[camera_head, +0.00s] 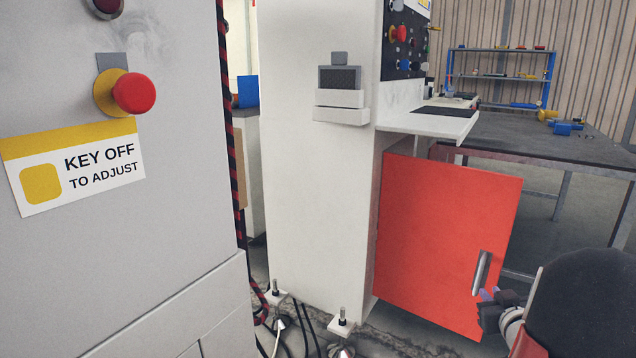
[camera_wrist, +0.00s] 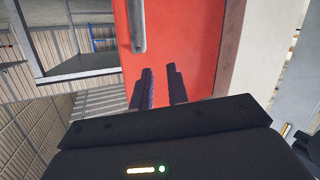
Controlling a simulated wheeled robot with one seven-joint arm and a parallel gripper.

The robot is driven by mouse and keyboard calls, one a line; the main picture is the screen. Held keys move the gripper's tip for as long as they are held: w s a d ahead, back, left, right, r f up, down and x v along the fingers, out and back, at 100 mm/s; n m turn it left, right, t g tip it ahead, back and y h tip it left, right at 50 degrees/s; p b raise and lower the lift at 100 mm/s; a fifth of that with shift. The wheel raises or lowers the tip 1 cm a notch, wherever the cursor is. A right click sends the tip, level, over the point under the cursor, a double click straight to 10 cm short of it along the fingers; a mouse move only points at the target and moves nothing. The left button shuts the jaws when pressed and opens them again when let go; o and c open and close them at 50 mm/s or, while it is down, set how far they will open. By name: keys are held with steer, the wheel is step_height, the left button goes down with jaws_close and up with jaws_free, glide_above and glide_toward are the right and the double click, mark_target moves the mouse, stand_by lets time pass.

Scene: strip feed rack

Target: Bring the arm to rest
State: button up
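My gripper (camera_head: 492,298) is at the lower right of the head view, just below the metal bar handle (camera_head: 481,272) of a red door (camera_head: 440,235). In the wrist view my gripper (camera_wrist: 160,68) shows two dark fingers, parallel and apart, with only the red door (camera_wrist: 185,35) behind the gap. The handle (camera_wrist: 138,25) lies beyond the fingertips and a little left, not between them. Whether a finger touches the door cannot be told. My dark arm link fills the lower right corner of the head view.
A white cabinet (camera_head: 310,190) stands left of the red door, with a white shelf (camera_head: 430,121) above it. A dark table (camera_head: 560,145) is behind at right. A grey cabinet with a red button (camera_head: 134,93) is near at left. Cables lie on the floor (camera_head: 300,330).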

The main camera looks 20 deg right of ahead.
steer(key=s+a+r+g+p, duration=0.1)
steer(key=a+r+g+p, duration=0.15)
steer(key=a+r, duration=0.55)
steer(key=a+r+g+p, duration=0.2)
steer(key=a+r+p, duration=0.15)
steer(key=a, duration=0.85)
steer(key=s+a+r+n+g+y+p, duration=0.1)
steer(key=s+a+g+y, duration=0.3)
steer(key=s+a, duration=1.1)
steer(key=shift+a+n+y+p, duration=0.6)
steer(key=shift+a+y, duration=0.2)
steer(key=shift+a, duration=0.2)
steer(key=shift+r, duration=0.1)
